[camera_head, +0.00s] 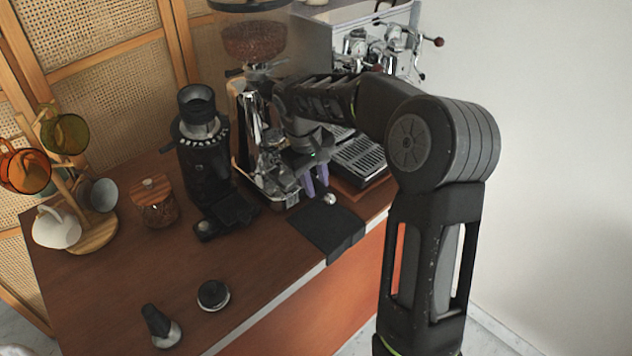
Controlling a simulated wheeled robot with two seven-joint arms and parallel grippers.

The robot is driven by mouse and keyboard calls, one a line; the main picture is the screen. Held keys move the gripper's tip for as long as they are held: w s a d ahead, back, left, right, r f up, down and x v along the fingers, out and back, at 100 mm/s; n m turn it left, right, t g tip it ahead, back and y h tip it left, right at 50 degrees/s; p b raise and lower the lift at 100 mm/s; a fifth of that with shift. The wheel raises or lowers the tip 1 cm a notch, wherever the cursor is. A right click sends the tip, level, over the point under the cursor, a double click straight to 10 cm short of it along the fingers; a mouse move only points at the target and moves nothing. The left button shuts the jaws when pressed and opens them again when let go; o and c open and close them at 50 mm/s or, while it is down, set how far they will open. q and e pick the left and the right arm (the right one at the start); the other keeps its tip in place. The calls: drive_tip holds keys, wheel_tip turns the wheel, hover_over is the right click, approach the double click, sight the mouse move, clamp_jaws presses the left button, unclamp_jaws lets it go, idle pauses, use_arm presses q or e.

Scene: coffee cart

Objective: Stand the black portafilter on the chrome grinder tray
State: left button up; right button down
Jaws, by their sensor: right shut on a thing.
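The chrome grinder (252,115) stands at the back middle of the counter, with its bean hopper above. Its chrome tray (283,199) is at its foot, partly covered by my right arm and gripper. My right gripper (316,184), with purple fingers, points down at the front right of the tray. It is shut on what seems to be the black portafilter, mostly hidden by the gripper. A small shiny end (330,199) shows just beside the fingertips. I cannot tell whether the portafilter touches the tray. My left gripper is not in view.
A black mat (326,236) hangs over the counter's front edge. A black grinder (204,160) and a bean jar (156,207) stand left. The espresso machine (362,157) is behind my right arm. A tamper (160,327) and a round black tool (213,295) stand front left.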

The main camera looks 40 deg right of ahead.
drive_tip(key=shift+s+a+f, duration=0.1)
drive_tip(key=shift+s+f, duration=0.1)
drive_tip(key=shift+f, duration=0.3)
drive_tip(key=c, duration=1.6)
unclamp_jaws()
drive_tip(key=o, duration=0.3)
drive_tip(key=shift+w, duration=0.2)
drive_tip(key=shift+o, duration=1.3)
drive_tip(key=shift+r, duration=0.1)
wheel_tip(320, 180, up, 8)
drive_tip(key=a+b, duration=0.1)
drive_tip(key=shift+a, duration=0.2)
drive_tip(key=shift+f, duration=0.2)
